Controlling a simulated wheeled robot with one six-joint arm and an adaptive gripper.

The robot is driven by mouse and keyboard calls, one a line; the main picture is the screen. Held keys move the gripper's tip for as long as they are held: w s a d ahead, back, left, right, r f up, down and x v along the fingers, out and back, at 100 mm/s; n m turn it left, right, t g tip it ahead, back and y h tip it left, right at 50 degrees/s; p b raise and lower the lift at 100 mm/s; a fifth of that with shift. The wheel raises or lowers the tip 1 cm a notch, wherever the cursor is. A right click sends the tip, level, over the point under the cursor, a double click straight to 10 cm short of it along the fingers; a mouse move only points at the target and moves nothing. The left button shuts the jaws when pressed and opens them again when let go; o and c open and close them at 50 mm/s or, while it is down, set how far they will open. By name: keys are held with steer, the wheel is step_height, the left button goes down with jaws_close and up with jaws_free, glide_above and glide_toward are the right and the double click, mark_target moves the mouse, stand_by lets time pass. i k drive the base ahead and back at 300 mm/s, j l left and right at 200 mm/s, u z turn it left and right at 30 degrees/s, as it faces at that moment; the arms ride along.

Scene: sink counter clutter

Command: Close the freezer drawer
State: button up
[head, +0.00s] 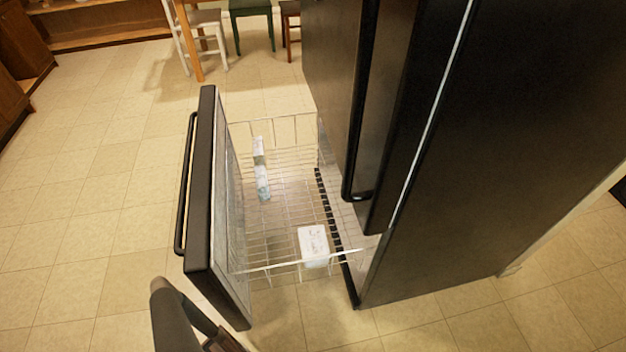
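The freezer drawer (207,190) is pulled far out at the bottom of a black fridge. Its dark front panel stands upright at the left, with a long bar handle (184,185) on its outer face. Behind the panel is a wire basket (283,160) holding a pale bluish-white packet (261,168) and a white box (313,245). A dark part of my arm shows at the bottom edge, near the lower end of the drawer front in the picture. I cannot tell whether it touches the drawer. My gripper's fingers are not visible.
The black fridge body (510,150) fills the right side, with upper door handles (362,100) above the drawer. Tiled floor (95,200) is clear left of the drawer. A white chair (205,30) and a green chair (252,12) stand at the back. Wooden cabinets (22,50) are far left.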

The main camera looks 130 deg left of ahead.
mark_target(214, 254)
steer(key=k+j+u, duration=0.1)
steer(key=u, duration=4.3)
steer(key=i+j+u, duration=0.2)
steer(key=u, duration=0.2)
steer(key=k+j, duration=0.1)
steer(key=k, duration=0.2)
steer(key=k+j, duration=0.15)
steer(key=k, duration=0.15)
